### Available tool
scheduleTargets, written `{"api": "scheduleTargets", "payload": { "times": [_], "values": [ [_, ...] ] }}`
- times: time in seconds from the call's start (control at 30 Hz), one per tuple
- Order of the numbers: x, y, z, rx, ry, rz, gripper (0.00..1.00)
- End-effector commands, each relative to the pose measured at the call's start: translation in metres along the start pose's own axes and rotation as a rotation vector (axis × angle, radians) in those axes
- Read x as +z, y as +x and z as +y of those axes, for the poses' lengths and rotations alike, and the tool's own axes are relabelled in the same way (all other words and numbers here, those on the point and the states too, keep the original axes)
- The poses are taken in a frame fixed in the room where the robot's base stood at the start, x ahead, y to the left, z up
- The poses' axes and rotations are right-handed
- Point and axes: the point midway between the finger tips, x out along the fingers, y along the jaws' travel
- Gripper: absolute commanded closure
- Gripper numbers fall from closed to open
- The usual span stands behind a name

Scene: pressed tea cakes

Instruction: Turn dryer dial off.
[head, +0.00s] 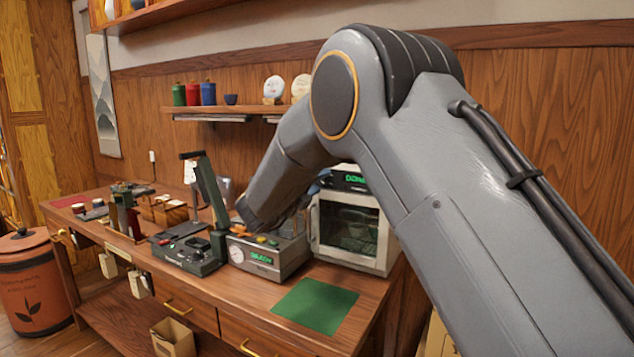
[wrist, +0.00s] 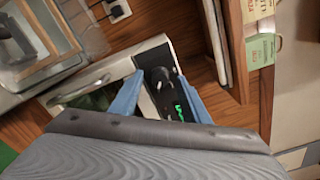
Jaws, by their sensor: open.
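The dryer (head: 347,232) is a white box with a glass door, at the back right of the bench in the head view. Its black top panel (head: 352,180) has green lit text; the start reads like "DON". In the wrist view the panel shows close up with green text (wrist: 180,111) and a dark round dial (wrist: 160,78) with small light marks. My gripper (wrist: 160,97) is open, its two blue fingers on either side of the dial and panel. I cannot tell whether they touch the dial. In the head view my arm hides the dial and most of the gripper.
A grey machine (head: 262,258) with a gauge and green display stands left of the dryer. A dark green lever device (head: 190,248) stands further left. A green mat (head: 316,305) lies in front on clear bench. A shelf (head: 240,109) with jars runs above.

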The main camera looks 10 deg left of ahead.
Motion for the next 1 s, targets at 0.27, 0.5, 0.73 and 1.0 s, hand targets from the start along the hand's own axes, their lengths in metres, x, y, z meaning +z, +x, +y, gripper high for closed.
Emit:
{"api": "scheduleTargets", "payload": {
  "times": [0.27,0.5,0.73,1.0],
  "values": [
    [0.0,-0.0001,0.0002,0.0,0.0,0.0,0.73],
    [0.0,-0.0003,0.0003,0.0,-0.001,0.0,0.99],
    [0.0,-0.0004,0.0004,0.0,-0.039,0.0,0.99],
    [0.0,-0.0004,0.0003,0.001,-0.201,0.0,0.99]
  ]
}}
